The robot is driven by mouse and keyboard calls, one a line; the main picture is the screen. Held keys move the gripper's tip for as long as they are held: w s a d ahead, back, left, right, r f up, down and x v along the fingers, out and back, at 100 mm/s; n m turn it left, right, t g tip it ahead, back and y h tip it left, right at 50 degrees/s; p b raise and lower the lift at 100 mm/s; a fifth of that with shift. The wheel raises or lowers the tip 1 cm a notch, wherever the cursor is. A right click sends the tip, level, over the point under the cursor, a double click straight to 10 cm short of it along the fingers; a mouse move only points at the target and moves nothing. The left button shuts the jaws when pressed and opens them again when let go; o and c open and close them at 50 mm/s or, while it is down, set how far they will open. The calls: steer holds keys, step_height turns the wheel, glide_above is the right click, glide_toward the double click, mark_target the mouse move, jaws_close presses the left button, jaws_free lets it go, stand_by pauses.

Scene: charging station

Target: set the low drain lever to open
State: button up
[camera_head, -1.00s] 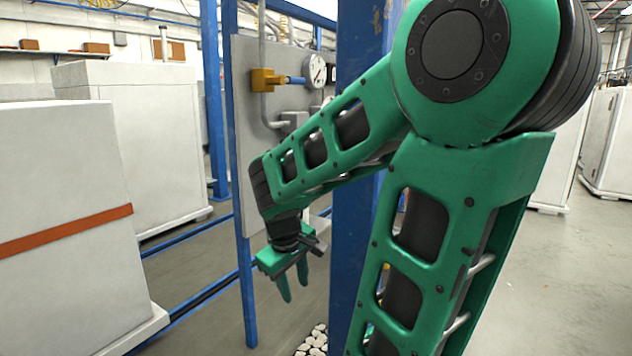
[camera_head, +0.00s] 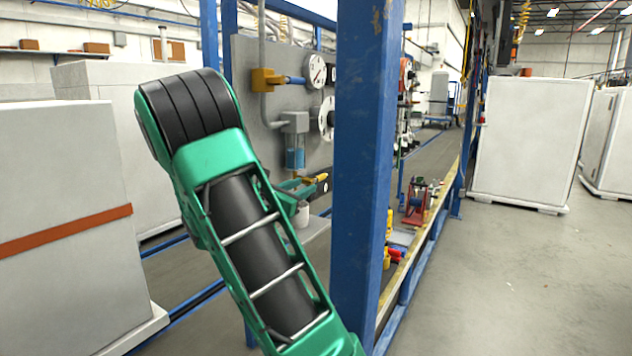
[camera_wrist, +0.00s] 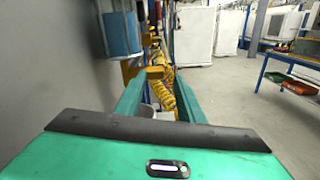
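The low drain lever (camera_head: 320,177) is a short yellow handle under the blue-bowled filter unit (camera_head: 295,150) on the grey panel. It points sideways to the right in the head view. In the wrist view the yellow lever (camera_wrist: 155,72) shows just beyond my fingertips, below the blue bowl (camera_wrist: 120,35). My gripper (camera_wrist: 158,82) is open and empty, its two green fingers apart and aimed at the lever. Whether a finger touches it I cannot tell. In the head view my gripper (camera_head: 298,188) is partly hidden behind my own arm.
A blue post (camera_head: 362,150) stands right of the panel (camera_head: 250,75). Higher up are a yellow valve with a blue handle (camera_head: 275,79) and a round gauge (camera_head: 316,70). A white cup (camera_head: 302,214) is below the lever. The floor at right is clear.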

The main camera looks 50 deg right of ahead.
mark_target(319, 178)
steer(key=d, duration=0.7)
steer(key=w+d, duration=0.1)
steer(key=d, duration=0.2)
steer(key=shift+d, duration=0.35)
jaws_close()
